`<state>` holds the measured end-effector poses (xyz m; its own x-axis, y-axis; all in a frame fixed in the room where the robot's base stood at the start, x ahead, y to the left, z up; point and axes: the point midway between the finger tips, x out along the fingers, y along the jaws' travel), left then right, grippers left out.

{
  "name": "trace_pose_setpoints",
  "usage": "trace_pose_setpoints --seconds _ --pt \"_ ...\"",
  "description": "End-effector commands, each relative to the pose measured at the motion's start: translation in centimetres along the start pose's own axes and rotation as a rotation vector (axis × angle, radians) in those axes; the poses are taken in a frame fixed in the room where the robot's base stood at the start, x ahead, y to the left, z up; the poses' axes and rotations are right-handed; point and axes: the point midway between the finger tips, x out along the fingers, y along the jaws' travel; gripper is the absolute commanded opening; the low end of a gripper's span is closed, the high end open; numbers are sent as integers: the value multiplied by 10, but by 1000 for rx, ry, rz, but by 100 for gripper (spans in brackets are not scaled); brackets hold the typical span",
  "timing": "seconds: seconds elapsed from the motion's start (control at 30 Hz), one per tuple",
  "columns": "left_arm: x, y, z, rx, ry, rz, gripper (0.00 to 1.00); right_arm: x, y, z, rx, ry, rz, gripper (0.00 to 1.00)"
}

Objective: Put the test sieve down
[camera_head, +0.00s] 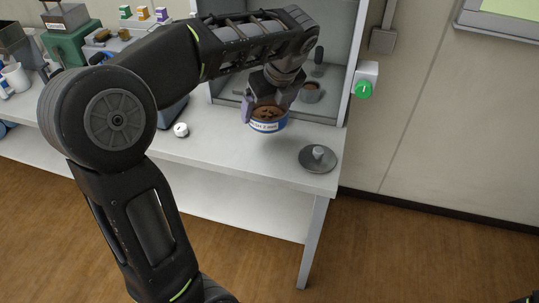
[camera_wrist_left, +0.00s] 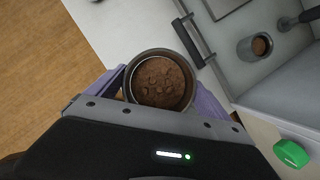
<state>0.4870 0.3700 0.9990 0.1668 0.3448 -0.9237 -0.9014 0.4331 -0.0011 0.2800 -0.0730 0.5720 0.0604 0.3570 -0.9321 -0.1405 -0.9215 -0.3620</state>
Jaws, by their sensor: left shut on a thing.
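The test sieve (camera_head: 268,125) is a round pan with a blue band and a white label, holding brown soil. It is in my left gripper (camera_head: 262,104), which is shut on it. In the left wrist view the sieve (camera_wrist_left: 160,52) sits between the purple fingers of the left gripper (camera_wrist_left: 160,95), with soil showing inside. In the head view it is at the open front of the grey cabinet, over the white bench (camera_head: 230,150). I cannot tell whether its base touches the bench. My right gripper is not in view.
A grey round lid with a knob (camera_head: 317,158) lies at the bench's right end. A small white round object (camera_head: 181,129) lies left of the sieve. A grey cup with soil (camera_head: 311,91) stands inside the cabinet. A green button (camera_head: 364,89) is on its right side.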

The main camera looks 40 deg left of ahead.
Motion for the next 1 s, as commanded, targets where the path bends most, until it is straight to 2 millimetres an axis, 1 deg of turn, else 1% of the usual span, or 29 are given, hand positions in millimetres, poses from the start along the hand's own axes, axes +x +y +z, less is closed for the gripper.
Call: trace_pose_setpoints --seconds 0.27,0.37,0.47,0.6,0.7,0.8,1.0 --pt "-1 0 1 3 0 -2 26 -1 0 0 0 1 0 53" --pt "3 0 -1 3 1 -1 26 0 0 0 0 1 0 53" --pt "15 1 -6 3 2 2 26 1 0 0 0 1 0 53" --pt "39 1 -16 3 3 3 26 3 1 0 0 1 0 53" --pt "52 0 -21 3 1 1 26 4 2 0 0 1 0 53" --pt "58 0 -24 2 1 1 26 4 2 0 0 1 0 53" --pt "58 0 -24 1 1 0 26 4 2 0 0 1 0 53"
